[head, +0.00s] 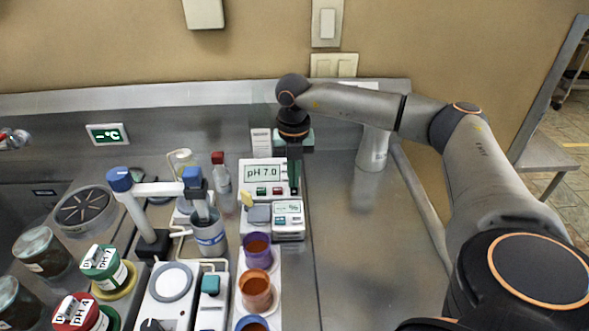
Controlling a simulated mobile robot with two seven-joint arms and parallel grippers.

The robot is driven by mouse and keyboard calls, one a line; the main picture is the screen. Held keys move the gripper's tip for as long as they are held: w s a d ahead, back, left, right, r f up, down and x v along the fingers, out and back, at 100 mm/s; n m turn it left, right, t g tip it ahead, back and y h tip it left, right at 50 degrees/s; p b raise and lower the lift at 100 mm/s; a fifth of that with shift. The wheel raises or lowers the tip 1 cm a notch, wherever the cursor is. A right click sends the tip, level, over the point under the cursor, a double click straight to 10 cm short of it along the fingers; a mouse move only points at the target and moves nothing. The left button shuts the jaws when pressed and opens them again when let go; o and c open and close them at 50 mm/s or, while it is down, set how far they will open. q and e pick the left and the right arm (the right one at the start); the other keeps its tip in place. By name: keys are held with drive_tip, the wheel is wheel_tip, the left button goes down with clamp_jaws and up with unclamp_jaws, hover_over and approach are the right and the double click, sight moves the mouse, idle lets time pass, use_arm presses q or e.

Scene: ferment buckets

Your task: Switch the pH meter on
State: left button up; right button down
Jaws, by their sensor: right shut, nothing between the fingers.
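The pH meter (252,184) is a white box near the back of the steel counter. Its pale green display (262,173) reads "pH 7.0", and a red button and a green button sit below it. My right gripper (294,189) is shut and empty, pointing down at the right end of the meter. Its fingers cover part of the meter's right side, and I cannot tell whether they touch it. My left gripper is not in view.
A smaller device (289,220) stands in front of the meter. Purple and orange cups (257,289) stand nearer, with a grey beaker (209,238) to the left. A white cylinder (372,149) stands at the back right. The counter (365,255) right of centre is clear.

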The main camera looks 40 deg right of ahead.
drive_tip(key=shift+s+f, duration=0.1)
drive_tip(key=shift+f, duration=0.1)
wheel_tip(320, 180, up, 7)
drive_tip(key=p, duration=0.6)
drive_tip(key=shift+r, duration=0.1)
idle(0.6)
